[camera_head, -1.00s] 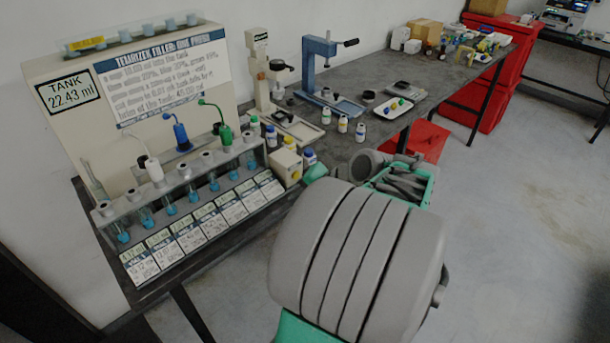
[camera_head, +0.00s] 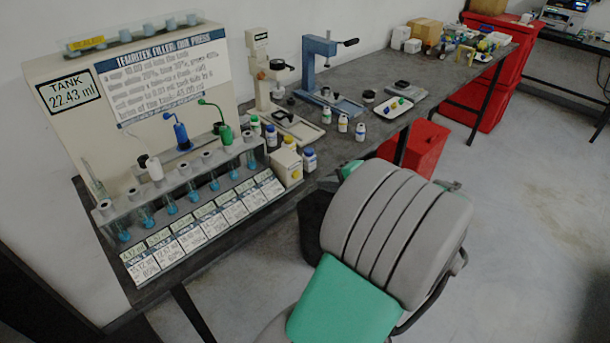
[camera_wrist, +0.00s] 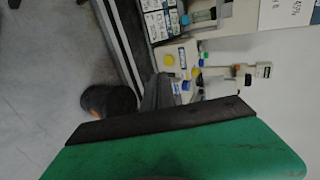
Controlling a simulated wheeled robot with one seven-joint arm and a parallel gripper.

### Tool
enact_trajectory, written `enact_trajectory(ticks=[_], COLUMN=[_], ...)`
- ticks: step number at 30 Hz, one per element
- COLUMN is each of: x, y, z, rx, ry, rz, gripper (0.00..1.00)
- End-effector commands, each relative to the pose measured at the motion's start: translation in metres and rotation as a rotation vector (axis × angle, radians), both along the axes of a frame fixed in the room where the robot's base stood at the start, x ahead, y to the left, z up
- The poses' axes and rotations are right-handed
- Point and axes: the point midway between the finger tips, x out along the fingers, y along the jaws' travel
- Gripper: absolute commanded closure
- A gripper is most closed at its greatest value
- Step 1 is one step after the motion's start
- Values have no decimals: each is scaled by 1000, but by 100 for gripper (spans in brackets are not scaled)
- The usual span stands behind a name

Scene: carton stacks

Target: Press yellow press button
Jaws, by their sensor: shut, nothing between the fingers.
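The yellow press button (camera_head: 296,174) is a small round spot on the side of a cream box (camera_head: 286,161). The box stands on the dark bench at the right end of the vial rack. In the wrist view the yellow button (camera_wrist: 168,60) faces the camera on the cream box (camera_wrist: 176,54). My gripper (camera_wrist: 158,92) shows there as dark grey fingers, shut and empty, pointing toward the box area. Its tips appear just below the button in the picture; I cannot tell the gap in depth. In the head view my grey and green arm hides most of the gripper.
The vial rack (camera_head: 185,190) and tank panel (camera_head: 150,90) stand left of the box. Small bottles, including a blue-capped one (camera_head: 309,159), stand close to its right. A blue press (camera_head: 320,70) is farther back. A red bin (camera_head: 425,145) is under the bench.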

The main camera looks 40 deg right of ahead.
Motion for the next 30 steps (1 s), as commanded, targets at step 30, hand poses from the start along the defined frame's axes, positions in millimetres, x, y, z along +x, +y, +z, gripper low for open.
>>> enact_trajectory(ticks=[30], x=[95], y=[3], z=[-20], rx=[-1], ry=[1], rz=[3], gripper=[100])
